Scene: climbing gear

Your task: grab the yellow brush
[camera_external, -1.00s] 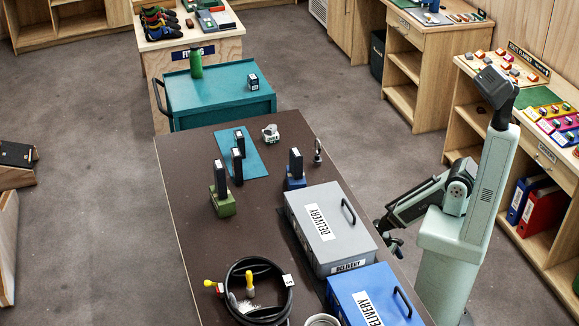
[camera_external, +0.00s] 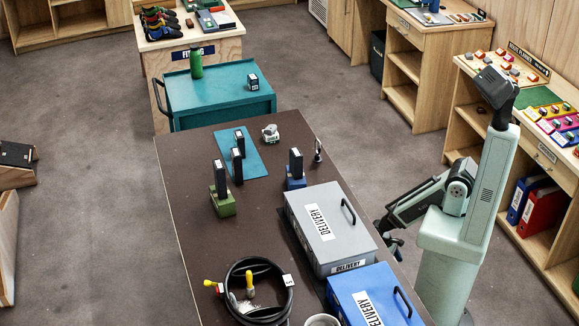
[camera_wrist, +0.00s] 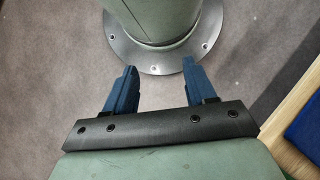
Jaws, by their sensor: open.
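The yellow brush (camera_external: 250,284) stands upright on the dark table (camera_external: 190,215), inside a coil of black hose (camera_external: 232,282). White bristles or flecks show at its foot. My gripper (camera_external: 391,243) hangs beside the table's right edge, close to my own base and well away from the brush. In the wrist view my gripper (camera_wrist: 157,90) has its two blue fingers spread apart with nothing between them.
A grey delivery box (camera_external: 300,240) and a blue delivery box (camera_external: 350,300) stand on the table between my arm and the hose. The hose carries a white tag (camera_external: 288,281). A cup rim (camera_external: 322,320) shows at the bottom edge. The table's left middle is clear.

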